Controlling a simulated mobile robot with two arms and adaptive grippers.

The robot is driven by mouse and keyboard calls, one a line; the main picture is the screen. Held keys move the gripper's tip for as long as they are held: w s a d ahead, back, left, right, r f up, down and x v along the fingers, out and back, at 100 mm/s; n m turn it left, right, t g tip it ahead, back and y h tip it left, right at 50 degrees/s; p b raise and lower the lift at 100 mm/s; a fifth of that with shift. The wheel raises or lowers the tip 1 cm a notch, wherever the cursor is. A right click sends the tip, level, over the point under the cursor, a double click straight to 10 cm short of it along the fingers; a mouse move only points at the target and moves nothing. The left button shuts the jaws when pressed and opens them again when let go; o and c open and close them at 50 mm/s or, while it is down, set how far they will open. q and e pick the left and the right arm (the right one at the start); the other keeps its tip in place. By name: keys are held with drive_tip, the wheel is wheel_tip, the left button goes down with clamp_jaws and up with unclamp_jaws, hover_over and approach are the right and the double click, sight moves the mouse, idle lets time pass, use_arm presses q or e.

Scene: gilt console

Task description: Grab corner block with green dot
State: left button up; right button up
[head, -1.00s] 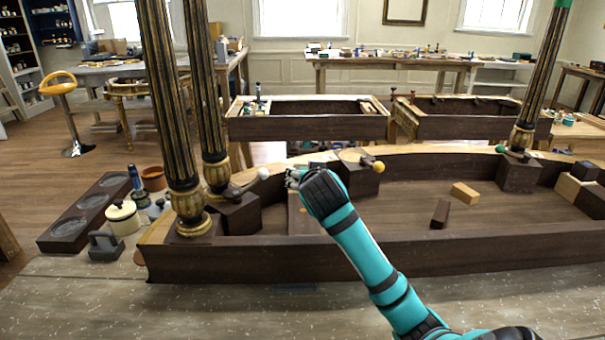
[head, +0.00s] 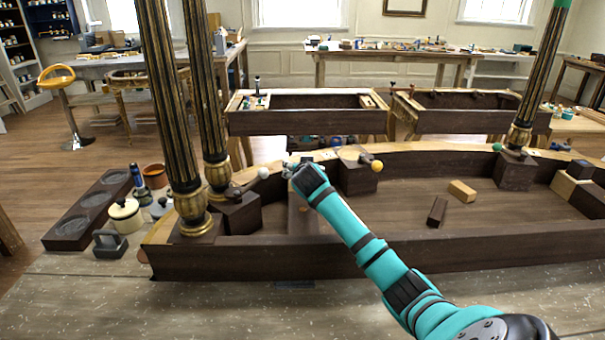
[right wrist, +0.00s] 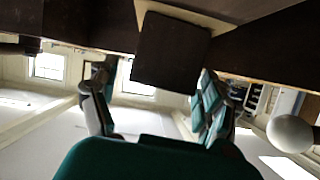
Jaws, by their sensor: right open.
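Dark brown corner blocks sit inside the curved console frame (head: 400,252). One is at the left (head: 240,213), one near the middle (head: 357,176) and one at the right column (head: 515,172). A green ball (head: 497,147) shows by the right one, a yellow ball (head: 377,166) by the middle one and a white ball (head: 264,173) by the left one. My right gripper (head: 290,171) is over the frame between the white ball and the middle block. In the right wrist view its fingers (right wrist: 150,84) are apart, with a dark square block (right wrist: 170,45) ahead. No green dot shows on it.
Black and gilt fluted columns (head: 168,110) stand at the left, and another (head: 541,80) at the right. Two loose small blocks, one pale (head: 462,190) and one dark (head: 437,212), lie inside the frame. A dark tray (head: 75,228) and pots (head: 124,214) are at the left.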

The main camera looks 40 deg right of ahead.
drive_tip(key=shift+w+d+f, duration=0.1)
drive_tip(key=shift+w+d, duration=0.1)
drive_tip(key=shift+c, duration=0.4)
drive_tip(key=c, duration=1.1)
drive_tip(key=shift+c, duration=0.5)
